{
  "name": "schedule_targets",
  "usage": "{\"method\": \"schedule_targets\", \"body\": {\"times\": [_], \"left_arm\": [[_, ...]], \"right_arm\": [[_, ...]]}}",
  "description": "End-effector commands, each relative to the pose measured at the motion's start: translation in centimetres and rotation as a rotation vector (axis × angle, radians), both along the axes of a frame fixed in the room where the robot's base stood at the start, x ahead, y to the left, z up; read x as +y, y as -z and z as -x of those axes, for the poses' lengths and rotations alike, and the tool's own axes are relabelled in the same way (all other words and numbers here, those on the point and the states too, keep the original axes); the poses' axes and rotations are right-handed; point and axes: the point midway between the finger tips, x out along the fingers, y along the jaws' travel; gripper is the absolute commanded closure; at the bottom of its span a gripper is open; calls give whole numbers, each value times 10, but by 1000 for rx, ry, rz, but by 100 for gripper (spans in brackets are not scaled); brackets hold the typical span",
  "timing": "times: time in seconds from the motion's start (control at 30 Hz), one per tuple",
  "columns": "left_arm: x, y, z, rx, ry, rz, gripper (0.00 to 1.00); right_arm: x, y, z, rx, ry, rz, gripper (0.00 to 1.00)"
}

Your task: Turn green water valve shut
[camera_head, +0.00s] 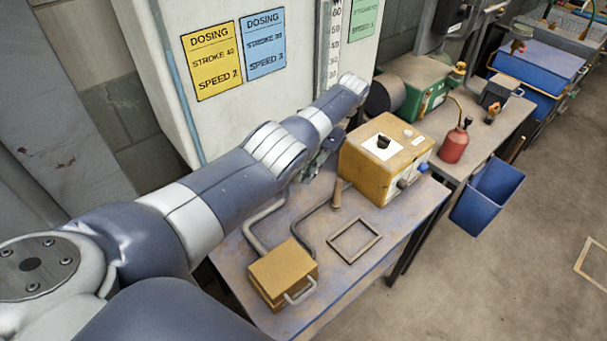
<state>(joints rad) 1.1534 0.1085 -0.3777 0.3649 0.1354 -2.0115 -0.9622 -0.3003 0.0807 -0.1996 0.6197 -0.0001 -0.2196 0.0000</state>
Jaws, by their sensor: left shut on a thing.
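My left arm reaches from the lower left towards the back of the bench. My left gripper (322,153) is beyond the forearm, low in front of the white cabinet and left of the yellow box. It is small and mostly hidden by the wrist. It is shut on a dull green part (313,165), which looks like the green water valve. The valve's shape and how far it is turned cannot be told. My right gripper is not in view.
A yellow box with a black knob (385,146) stands close right of the gripper. A bent pipe (262,222), a wooden-handled tool (337,196), a square frame (354,240) and a small tan box (283,272) lie on the bench (385,215). The cabinet (225,110) rises behind.

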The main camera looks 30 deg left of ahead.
Motion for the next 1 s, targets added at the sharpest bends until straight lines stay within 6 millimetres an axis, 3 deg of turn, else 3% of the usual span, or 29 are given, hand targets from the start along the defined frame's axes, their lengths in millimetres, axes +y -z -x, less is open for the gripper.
{"method": "schedule_targets", "body": {"times": [0.5, 0.6, 0.63, 1.0], "left_arm": [[-6, 4, 0, 5, 5, 13, 100], [-6, 4, 0, 5, 5, 13, 73], [-6, 4, 0, 5, 5, 13, 71], [-2, 2, 0, 7, 2, 5, 70]], "right_arm": [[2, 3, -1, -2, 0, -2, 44], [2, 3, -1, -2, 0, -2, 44], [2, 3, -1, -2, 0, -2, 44], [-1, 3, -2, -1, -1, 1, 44]]}}
